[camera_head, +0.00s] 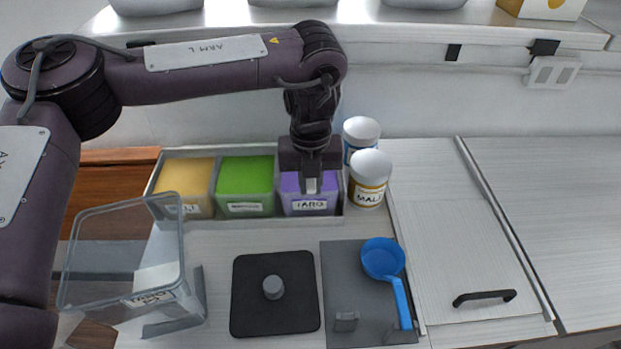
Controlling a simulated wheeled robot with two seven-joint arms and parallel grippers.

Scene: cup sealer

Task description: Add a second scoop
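A blue scoop (383,259) lies on a grey plate (343,275) at the front centre, its handle pointing towards me. A row of bins holds yellow powder (185,178), green powder (246,176) and a purple one labelled TARO (308,206). My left gripper (312,184) points down at the purple bin, with a small light grey piece between or on its fingers. I cannot tell whether it is open or shut, nor whether it touches the bin. My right gripper is not in view.
A clear box (125,255) with a label stands at the left. A black square plate with a grey knob (273,287) lies front centre. Two white jars, one labelled MALT (369,178), stand right of the bins. A panel with a black handle (484,297) is at the right.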

